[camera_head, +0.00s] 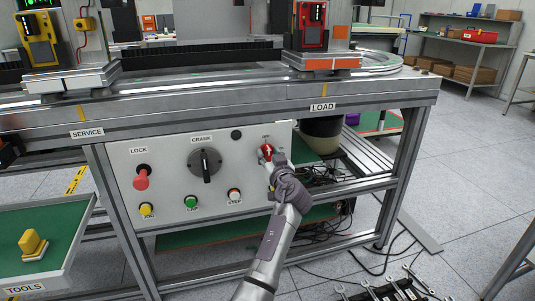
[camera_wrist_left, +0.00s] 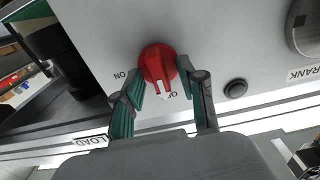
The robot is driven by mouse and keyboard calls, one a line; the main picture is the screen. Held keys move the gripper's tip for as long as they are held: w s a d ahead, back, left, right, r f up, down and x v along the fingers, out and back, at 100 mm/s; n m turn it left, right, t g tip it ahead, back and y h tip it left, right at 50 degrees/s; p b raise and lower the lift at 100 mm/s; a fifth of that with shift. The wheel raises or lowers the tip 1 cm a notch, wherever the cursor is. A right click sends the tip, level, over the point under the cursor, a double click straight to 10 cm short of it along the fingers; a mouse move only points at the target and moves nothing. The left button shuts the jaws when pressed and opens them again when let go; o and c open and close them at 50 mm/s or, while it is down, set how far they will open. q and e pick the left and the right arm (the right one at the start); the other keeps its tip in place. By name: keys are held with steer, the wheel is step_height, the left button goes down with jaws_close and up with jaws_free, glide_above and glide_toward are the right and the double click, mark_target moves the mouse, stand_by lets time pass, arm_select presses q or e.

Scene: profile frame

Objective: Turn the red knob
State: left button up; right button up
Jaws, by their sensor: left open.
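The red knob (camera_head: 266,151) sits at the upper right of the white control panel. In the left wrist view the red knob (camera_wrist_left: 158,62) has a white mark on its grip, beside a partly hidden label that seems to start "OF"; an "ON" label is to its left. My left gripper (camera_head: 270,162) is at the knob and covers part of it. In the left wrist view my left gripper (camera_wrist_left: 161,82) is open, with one finger on each side of the knob's near edge. I cannot tell if they touch it. My right gripper is not in view.
The panel also bears a red lock knob (camera_head: 141,180), a black crank (camera_head: 206,165) and several buttons along its lower edge. A metal bench rail (camera_head: 230,110) runs above. A green tools tray (camera_head: 75,235) stands at lower left. Wrenches (camera_head: 395,288) lie at lower right.

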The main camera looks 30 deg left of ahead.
arm_select(q)
steer(key=c, duration=0.7)
jaws_close()
